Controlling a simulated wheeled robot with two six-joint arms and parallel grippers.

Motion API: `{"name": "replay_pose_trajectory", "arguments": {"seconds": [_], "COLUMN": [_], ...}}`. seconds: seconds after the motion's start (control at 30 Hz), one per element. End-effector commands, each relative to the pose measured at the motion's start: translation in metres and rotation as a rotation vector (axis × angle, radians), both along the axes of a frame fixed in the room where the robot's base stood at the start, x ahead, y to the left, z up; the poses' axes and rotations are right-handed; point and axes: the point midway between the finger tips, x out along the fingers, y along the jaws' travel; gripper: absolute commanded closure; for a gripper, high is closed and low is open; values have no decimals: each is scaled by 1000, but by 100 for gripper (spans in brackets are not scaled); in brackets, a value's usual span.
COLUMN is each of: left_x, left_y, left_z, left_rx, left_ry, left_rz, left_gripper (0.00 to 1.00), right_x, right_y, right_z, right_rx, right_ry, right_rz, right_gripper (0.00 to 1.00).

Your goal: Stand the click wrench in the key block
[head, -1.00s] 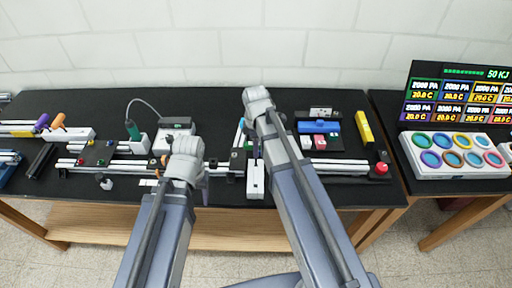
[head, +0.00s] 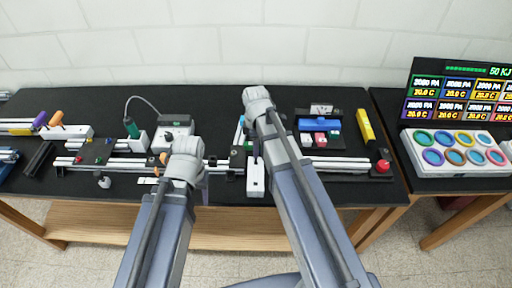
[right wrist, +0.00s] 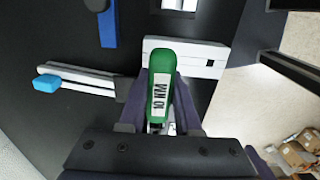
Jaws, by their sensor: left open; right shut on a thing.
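The click wrench (right wrist: 160,85) has a green handle with a white 10 NM label. In the right wrist view it stands between the fingers of my right gripper (right wrist: 160,110), which is shut on it. Behind it lies a white block (right wrist: 213,50) with a small dark square hole, seemingly the key block; it also shows in the head view (head: 255,185). The handle covers part of this block, and I cannot tell whether they touch. In the head view my right gripper (head: 256,150) is mostly hidden by its arm. My left gripper (head: 200,188) is open near the table's front edge, its fingers mostly hidden.
Aluminium rails (head: 335,166) run along the table on both sides of the white block. Another white block (head: 70,132) with purple and orange handles stands at the left. A blue-lidded holder (head: 320,126) and a yellow bar (head: 365,125) lie at the right, near a red button (head: 383,166).

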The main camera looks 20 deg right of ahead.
Motion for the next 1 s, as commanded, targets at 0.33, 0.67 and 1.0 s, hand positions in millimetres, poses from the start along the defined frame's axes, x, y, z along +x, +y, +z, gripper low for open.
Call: {"name": "replay_pose_trajectory", "arguments": {"seconds": [0.33, 0.67, 1.0], "left_x": [0, 0, 0], "left_y": [0, 0, 0], "left_z": [-12, -21, -30], "left_rx": [0, 0, 0], "left_ry": [0, 0, 0], "left_rz": [0, 0, 0], "left_gripper": [43, 43, 43], "right_x": [0, 0, 0], "right_y": [0, 0, 0], "right_z": [-12, -21, -30], "right_rx": [0, 0, 0], "right_ry": [0, 0, 0], "right_rz": [0, 0, 0], "right_gripper": [100, 100, 100]}}
